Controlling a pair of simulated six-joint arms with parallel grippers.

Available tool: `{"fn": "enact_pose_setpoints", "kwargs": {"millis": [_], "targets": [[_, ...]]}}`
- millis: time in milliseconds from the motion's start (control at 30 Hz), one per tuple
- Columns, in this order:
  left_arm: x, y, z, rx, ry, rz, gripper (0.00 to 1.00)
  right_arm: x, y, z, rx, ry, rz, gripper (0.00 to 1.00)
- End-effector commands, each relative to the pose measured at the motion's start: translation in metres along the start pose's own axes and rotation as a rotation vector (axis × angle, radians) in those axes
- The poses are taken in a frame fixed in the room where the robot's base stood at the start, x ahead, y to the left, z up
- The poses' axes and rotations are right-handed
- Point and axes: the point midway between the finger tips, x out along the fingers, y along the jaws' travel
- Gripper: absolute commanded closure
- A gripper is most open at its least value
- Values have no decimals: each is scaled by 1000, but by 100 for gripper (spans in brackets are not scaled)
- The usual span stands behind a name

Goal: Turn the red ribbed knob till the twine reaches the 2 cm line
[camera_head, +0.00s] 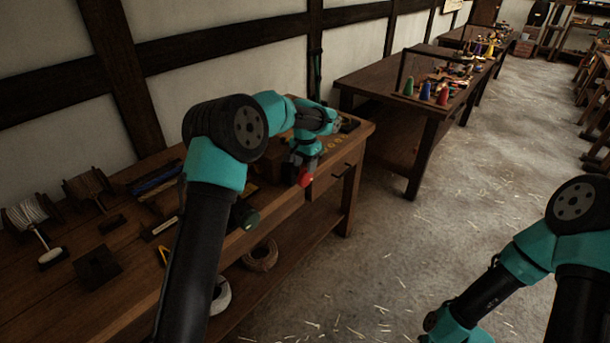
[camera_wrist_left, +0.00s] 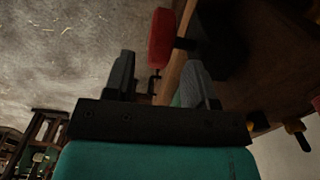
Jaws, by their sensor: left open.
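The red knob (camera_head: 305,177) is at the front edge of the wooden bench, near its right end. My left gripper (camera_head: 300,161) is just above and behind it in the head view. In the left wrist view the red knob (camera_wrist_left: 161,38) shows between and just past the fingertips of my open left gripper (camera_wrist_left: 158,66), with nothing held. Touch cannot be told, and its ribs are too small to make out. The twine and the 2 cm line cannot be made out. My right arm enters at lower right; its gripper is out of view.
A dark green knob (camera_head: 246,216) sits further left along the bench front. A rope coil (camera_head: 260,256) is on the lower shelf.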

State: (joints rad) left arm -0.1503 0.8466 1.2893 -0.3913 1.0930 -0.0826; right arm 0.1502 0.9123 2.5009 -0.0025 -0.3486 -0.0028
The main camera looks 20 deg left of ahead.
Motion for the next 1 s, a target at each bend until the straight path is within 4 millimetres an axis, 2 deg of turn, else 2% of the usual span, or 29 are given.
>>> {"fn": "enact_pose_setpoints", "kwargs": {"millis": [100, 300, 667, 1000], "targets": [[21, 0, 0, 1, -3, 0, 49, 0, 0, 0, 0, 0, 0, 100], [43, 0, 0, 1, -2, 0, 49, 0, 0, 0, 0, 0, 0, 100], [48, 0, 0, 1, 0, 0, 49, 0, 0, 0, 0, 0, 0, 100], [48, 0, 0, 1, 0, 0, 80, 0, 0, 0, 0, 0, 0, 100]]}}
